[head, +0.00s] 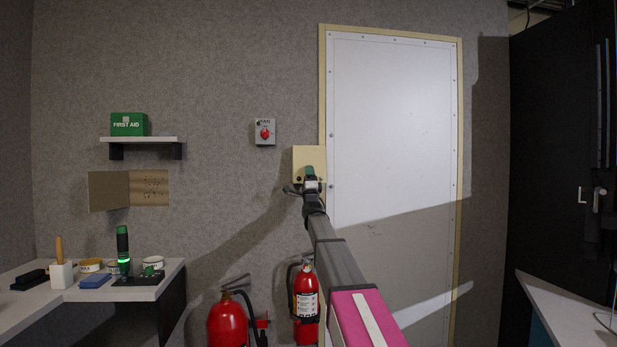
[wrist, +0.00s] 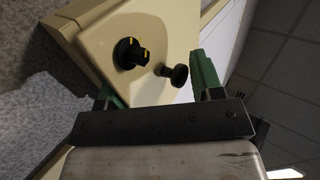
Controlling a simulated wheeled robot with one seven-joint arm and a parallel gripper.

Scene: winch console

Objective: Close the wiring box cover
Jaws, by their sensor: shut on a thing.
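The wiring box (head: 309,152) is a cream box on the wall, left of the white door's frame. In the wrist view its pale cover (wrist: 151,32) fills the upper middle, with a black dial and a black round knob (wrist: 175,75) on its face. The contact is partly hidden, and I cannot tell how far the cover stands open.
A grey switch box with a red knob (head: 265,132) is left of the wiring box. Two fire extinguishers (head: 306,292) (head: 228,322) stand below. A desk (head: 150,293) with small items and a first aid shelf (head: 140,139) are at left. The white door (head: 395,130) is right.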

